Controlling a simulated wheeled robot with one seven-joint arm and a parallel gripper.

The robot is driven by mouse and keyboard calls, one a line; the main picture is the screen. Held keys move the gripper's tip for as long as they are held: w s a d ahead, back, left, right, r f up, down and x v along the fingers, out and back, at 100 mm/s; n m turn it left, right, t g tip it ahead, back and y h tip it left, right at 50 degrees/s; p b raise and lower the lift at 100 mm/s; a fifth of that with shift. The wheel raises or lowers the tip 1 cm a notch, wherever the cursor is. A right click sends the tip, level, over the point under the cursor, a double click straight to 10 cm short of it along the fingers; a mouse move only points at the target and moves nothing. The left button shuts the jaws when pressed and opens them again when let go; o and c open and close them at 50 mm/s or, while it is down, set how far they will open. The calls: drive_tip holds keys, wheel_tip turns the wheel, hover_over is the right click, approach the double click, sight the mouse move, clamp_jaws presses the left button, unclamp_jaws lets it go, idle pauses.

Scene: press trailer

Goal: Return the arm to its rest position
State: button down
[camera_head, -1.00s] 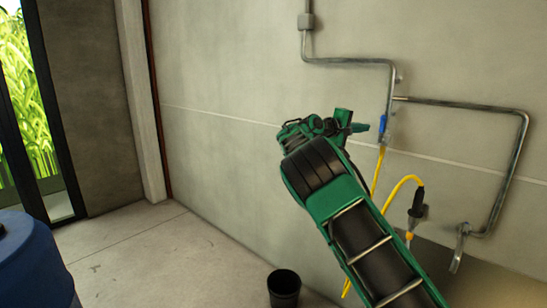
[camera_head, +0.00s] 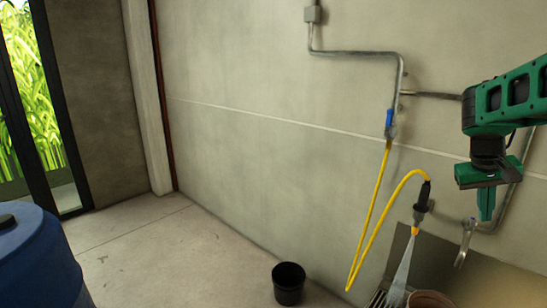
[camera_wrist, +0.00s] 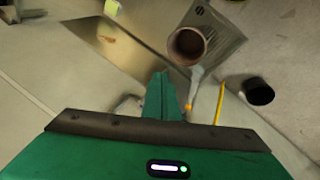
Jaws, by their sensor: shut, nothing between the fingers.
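My gripper (camera_head: 487,204) is at the right of the head view, at the end of my green arm, pointing down. Its fingers are shut together with nothing between them. In the wrist view the closed green fingers (camera_wrist: 158,97) point toward the sink area. The gripper hangs in front of the wall pipe, above and to the right of the hose nozzle, and appears apart from both.
A yellow hose (camera_head: 378,210) hangs from a blue-handled valve (camera_head: 389,122), and water sprays from its nozzle (camera_head: 423,197). Below are a metal basin (camera_head: 480,280) and a brown pot (camera_head: 430,299). A black bucket (camera_head: 288,284) stands on open floor; a blue barrel (camera_head: 35,260) is at left.

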drive_tip(key=s+a+f+y, duration=0.1)
drive_tip(key=s+a+f, duration=0.1)
drive_tip(key=s+a, duration=0.3)
drive_tip(key=s+a+f+m+y, duration=0.1)
drive_tip(key=s+a, duration=0.4)
drive_tip(key=s, duration=0.7)
drive_tip(key=s+a+f+m+g+y, duration=0.1)
drive_tip(key=s+a+f, duration=0.3)
drive_tip(key=s, duration=0.5)
drive_tip(key=shift+s+a+f+y, duration=0.15)
drive_tip(key=shift+a+y, duration=0.55)
drive_tip(key=shift+y, duration=0.1)
drive_tip(key=shift+w+f, duration=0.25)
drive_tip(key=shift+w, duration=0.35)
